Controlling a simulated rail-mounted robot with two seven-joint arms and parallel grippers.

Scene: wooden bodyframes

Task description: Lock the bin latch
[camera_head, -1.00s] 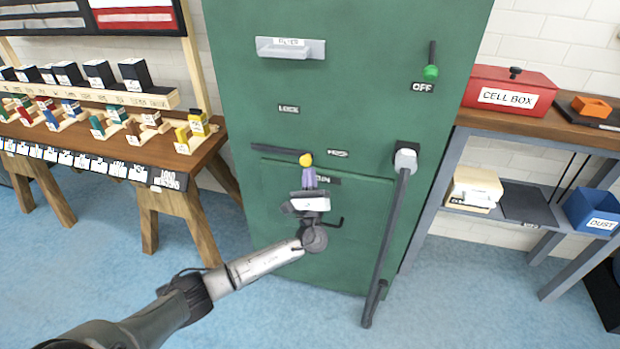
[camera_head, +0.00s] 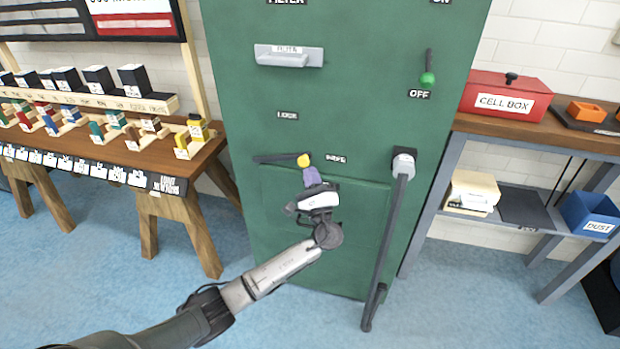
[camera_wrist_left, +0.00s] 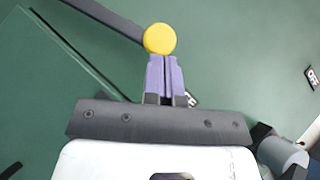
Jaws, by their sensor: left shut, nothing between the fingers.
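The bin latch is a dark bar (camera_head: 272,158) with a yellow round knob (camera_head: 303,160) at its right end, on the green cabinet above the bin door (camera_head: 285,225). The bar lies about level in the head view. The knob shows large in the wrist view (camera_wrist_left: 160,38), with the bar running up to the left. My left gripper (camera_head: 310,172) has purple fingers, shut together and empty (camera_wrist_left: 164,60). Its tips are right at the lower side of the knob; I cannot tell whether they touch. A LOCK label (camera_head: 287,115) sits above the bar. My right gripper is not in view.
A long grey lever (camera_head: 385,240) hangs right of the bin door. A filter-type handle (camera_head: 288,56) and a green-knobbed switch (camera_head: 427,78) are higher up. A wooden table (camera_head: 90,145) stands left, a bench with a red cell box (camera_head: 505,97) right.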

